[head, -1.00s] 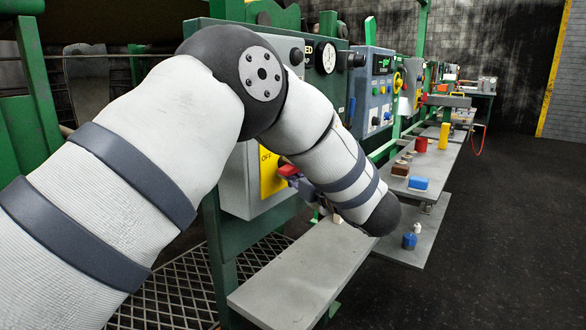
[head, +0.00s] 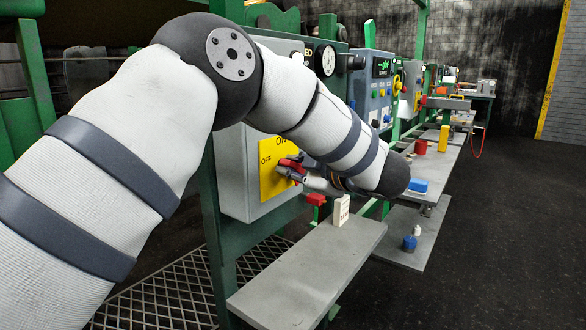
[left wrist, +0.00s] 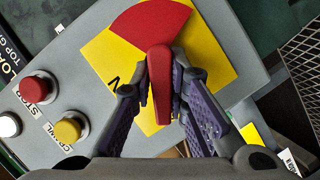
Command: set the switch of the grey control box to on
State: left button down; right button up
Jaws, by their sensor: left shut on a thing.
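The grey control box (head: 236,180) hangs on the green frame, left of centre in the head view. Its yellow plate (head: 271,184) shows OFF at the left and ON at the top, partly behind my forearm. The red switch handle (head: 290,163) stands out from the plate. In the left wrist view the red handle (left wrist: 160,88) lies between the two fingers of my left gripper (left wrist: 171,72), which is shut on it. My left gripper (head: 298,173) shows only partly in the head view. I cannot tell which mark the handle points to. My right gripper is not in view.
Red (left wrist: 41,87) and yellow (left wrist: 69,130) push buttons sit beside the plate. A grey shelf (head: 300,275) below the box carries a small white block (head: 342,211). More panels and shelves with small objects run back to the right. The dark floor at right is clear.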

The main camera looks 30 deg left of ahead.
pick_arm(q)
jog(key=shift+w+m+g, duration=0.15)
jog(key=shift+m+g, duration=0.15)
jog(key=shift+m, duration=0.4)
jog(key=shift+w+m+g+h+b, duration=0.25)
jog(key=shift+m+g, duration=0.35)
jog(key=shift+m, duration=0.4)
jog(key=shift+w+m+g+b, duration=0.15)
jog(key=shift+m+g+b, duration=0.45)
jog(key=shift+m+g, duration=0.45)
jog(key=shift+w+d+r+m+g+b, duration=0.15)
jog(key=shift+m+g+b, duration=0.35)
jog(key=shift+m, duration=0.55)
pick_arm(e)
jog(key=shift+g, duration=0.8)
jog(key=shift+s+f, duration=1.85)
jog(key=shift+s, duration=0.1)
pick_arm(q)
jog(key=shift+r, duration=0.1)
jog(key=c, duration=1.5)
grip_release()
jog(key=shift+c, duration=0.2)
jog(key=v, duration=0.7)
jog(key=shift+r, duration=0.2)
jog(key=shift+d, duration=0.15)
